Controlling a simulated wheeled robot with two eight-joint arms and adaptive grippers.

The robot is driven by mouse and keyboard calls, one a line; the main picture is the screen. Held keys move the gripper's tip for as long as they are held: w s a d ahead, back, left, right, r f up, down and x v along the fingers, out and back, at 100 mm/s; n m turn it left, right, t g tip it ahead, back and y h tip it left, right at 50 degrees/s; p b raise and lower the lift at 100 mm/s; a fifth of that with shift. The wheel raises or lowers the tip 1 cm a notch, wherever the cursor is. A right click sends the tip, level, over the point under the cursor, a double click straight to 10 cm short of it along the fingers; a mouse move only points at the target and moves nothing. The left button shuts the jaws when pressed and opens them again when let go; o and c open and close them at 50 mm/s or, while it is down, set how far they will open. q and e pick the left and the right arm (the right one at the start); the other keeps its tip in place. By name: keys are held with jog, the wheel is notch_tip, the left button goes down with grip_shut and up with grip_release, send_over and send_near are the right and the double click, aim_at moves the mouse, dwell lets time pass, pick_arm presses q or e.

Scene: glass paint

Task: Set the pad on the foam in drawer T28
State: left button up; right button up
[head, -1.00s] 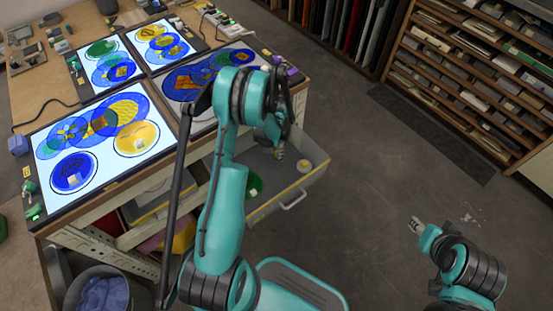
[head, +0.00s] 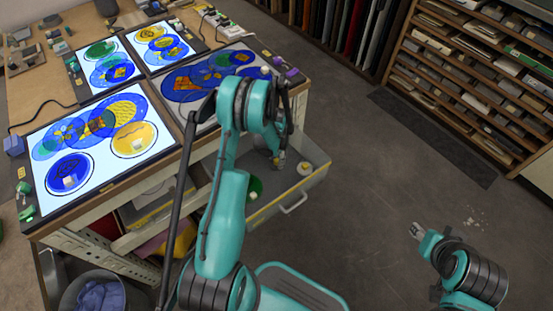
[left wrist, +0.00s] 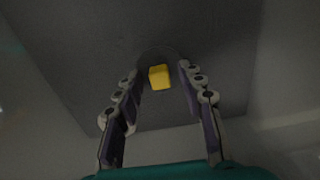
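The open drawer (head: 316,181) under the light table has a grey floor, which I take to be the foam. In the left wrist view a small yellow block (left wrist: 159,77) lies on a dark grey surface (left wrist: 215,40), with a faint dark ring around it. I take it to be the pad, but cannot be sure. My left gripper (left wrist: 160,72) is open, with a finger on either side of the block and gaps between. In the head view my left gripper (head: 279,162) is over the drawer. My right gripper (head: 416,230) is over the floor, its finger gap unclear.
Lit panels (head: 105,140) with coloured glass discs cover the tabletop. A bin (head: 98,292) stands at lower left. The floor (head: 370,180) right of the drawer is clear.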

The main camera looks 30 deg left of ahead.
pick_arm(q)
notch_tip(320, 180, up, 12)
jog(key=p, duration=0.5)
notch_tip(320, 180, up, 17)
jog(key=n+t, duration=0.2)
jog(key=t, duration=0.1)
send_over(277, 160)
jog(key=s+d, duration=0.5)
jog(key=d, duration=0.3)
jog(key=s+d+r+n+t, duration=0.1)
jog(key=s+d+r+t, duration=0.1)
jog(key=s, duration=0.5)
jog(key=s+d+r+n+t, duration=0.1)
jog(key=s+d+r+t, duration=0.1)
jog(key=s+d+r, duration=0.3)
jog(key=shift+s+d, duration=0.15)
jog(key=shift+s, duration=0.85)
jog(key=shift+r, duration=0.1)
